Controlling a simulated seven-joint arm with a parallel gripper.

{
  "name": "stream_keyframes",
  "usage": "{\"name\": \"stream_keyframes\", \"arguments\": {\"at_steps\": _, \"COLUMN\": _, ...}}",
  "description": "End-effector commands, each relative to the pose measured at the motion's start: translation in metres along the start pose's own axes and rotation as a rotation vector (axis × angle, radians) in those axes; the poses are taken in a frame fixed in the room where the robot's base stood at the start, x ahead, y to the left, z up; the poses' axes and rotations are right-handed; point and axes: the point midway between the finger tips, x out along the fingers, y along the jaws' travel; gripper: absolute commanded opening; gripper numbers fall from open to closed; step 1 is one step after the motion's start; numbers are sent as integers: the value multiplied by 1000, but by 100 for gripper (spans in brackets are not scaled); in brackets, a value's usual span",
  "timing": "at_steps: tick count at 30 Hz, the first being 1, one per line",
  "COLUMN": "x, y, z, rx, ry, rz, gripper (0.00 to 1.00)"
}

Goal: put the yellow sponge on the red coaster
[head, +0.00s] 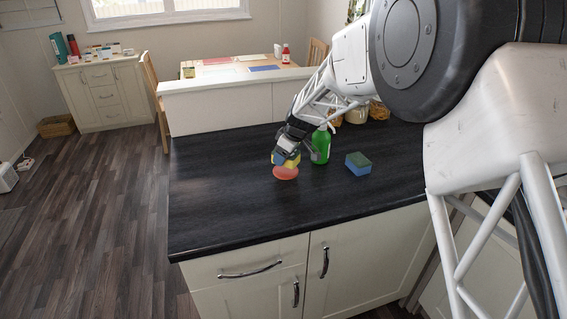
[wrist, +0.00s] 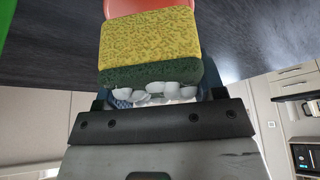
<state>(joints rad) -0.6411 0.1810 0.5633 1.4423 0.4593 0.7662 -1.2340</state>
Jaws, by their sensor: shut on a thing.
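The yellow sponge (head: 293,161), with a dark green scouring side, is held in my gripper (head: 285,157) low over the worktop. In the wrist view the sponge (wrist: 150,45) sits between the two fingers (wrist: 154,92), its green side toward the gripper. The red coaster (head: 286,173) lies just in front of the sponge in the head view. The coaster (wrist: 148,6) also shows beyond the sponge at the top of the wrist view, partly covered by it. I cannot tell whether the sponge touches the coaster or the worktop.
A green bottle (head: 320,147) stands close to the right of my gripper. A blue sponge with a green top (head: 358,166) lies farther right. Jars (head: 356,115) stand at the back. The dark worktop (head: 220,200) is clear at the left and front.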

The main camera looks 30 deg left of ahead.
Motion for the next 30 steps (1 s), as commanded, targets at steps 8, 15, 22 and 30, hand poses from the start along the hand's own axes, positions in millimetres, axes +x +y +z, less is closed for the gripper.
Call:
{"name": "stream_keyframes", "arguments": {"at_steps": 8, "x": 2, "y": 5, "z": -3, "rx": 0, "ry": 0, "rz": 0, "gripper": 33}}
{"name": "stream_keyframes", "arguments": {"at_steps": 15, "x": 4, "y": 5, "z": -3, "rx": 0, "ry": -1, "rz": 0, "gripper": 33}}
{"name": "stream_keyframes", "arguments": {"at_steps": 22, "x": 21, "y": 5, "z": 5, "rx": 1, "ry": -1, "rz": 0, "gripper": 33}}
{"name": "stream_keyframes", "arguments": {"at_steps": 30, "x": 35, "y": 5, "z": 10, "rx": 0, "ry": 0, "rz": 0, "gripper": 33}}
